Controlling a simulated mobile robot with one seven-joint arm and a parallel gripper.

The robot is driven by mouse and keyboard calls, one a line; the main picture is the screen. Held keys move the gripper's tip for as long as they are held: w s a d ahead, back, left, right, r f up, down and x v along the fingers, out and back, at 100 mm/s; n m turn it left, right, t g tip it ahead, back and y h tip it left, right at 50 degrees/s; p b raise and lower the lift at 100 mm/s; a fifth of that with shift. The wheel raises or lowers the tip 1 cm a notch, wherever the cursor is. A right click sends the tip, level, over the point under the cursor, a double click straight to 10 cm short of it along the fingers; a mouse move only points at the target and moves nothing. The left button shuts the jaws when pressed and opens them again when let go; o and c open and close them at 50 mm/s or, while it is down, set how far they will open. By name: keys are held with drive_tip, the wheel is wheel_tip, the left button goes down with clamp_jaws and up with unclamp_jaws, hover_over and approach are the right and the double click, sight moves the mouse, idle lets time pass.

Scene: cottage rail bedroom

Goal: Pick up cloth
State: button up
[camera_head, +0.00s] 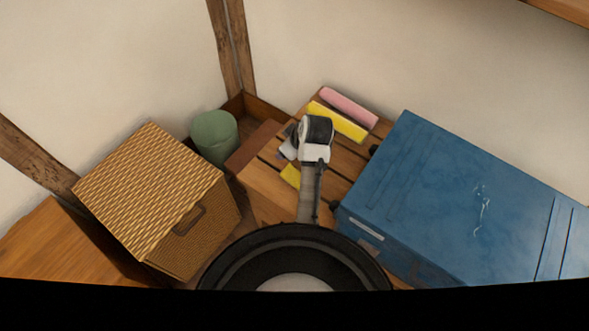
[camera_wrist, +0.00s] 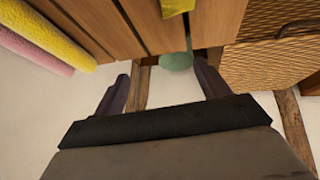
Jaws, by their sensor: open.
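A small yellow cloth-like piece (camera_head: 291,175) lies on the slatted wooden top, partly hidden by my arm. A yellow piece also shows at the top edge of the wrist view (camera_wrist: 177,6), cut off by the frame. A yellow roll (camera_head: 338,121) and a pink roll (camera_head: 349,107) lie side by side at the back of the slatted top. They also show at the left of the wrist view, as yellow (camera_wrist: 50,35) and pink (camera_wrist: 30,50). I cannot tell which is the cloth. My gripper (camera_wrist: 160,86) is open and empty, apart from all of these.
A blue chest (camera_head: 450,200) stands close on the right of the slatted wooden top (camera_head: 260,190). A wicker box (camera_head: 150,195) stands on the left. A green cylindrical container (camera_head: 214,137) stands in the corner behind. Walls close off the back.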

drive_tip(key=s+d+f+g, duration=0.1)
drive_tip(key=s+f, duration=0.1)
drive_tip(key=s+d+f+g, duration=0.1)
drive_tip(key=s+d+f, duration=0.1)
drive_tip(key=shift+s+d+f, duration=0.1)
drive_tip(key=shift+s, duration=0.2)
drive_tip(key=x, duration=0.4)
drive_tip(key=s+p+x, duration=0.1)
drive_tip(key=x, duration=0.2)
drive_tip(key=shift+s+d+f, duration=0.1)
drive_tip(key=shift+f, duration=0.05)
drive_tip(key=shift+c, duration=0.2)
drive_tip(key=c, duration=1)
drive_tip(key=shift+r+p, duration=1.9)
drive_tip(key=shift+r, duration=8.2)
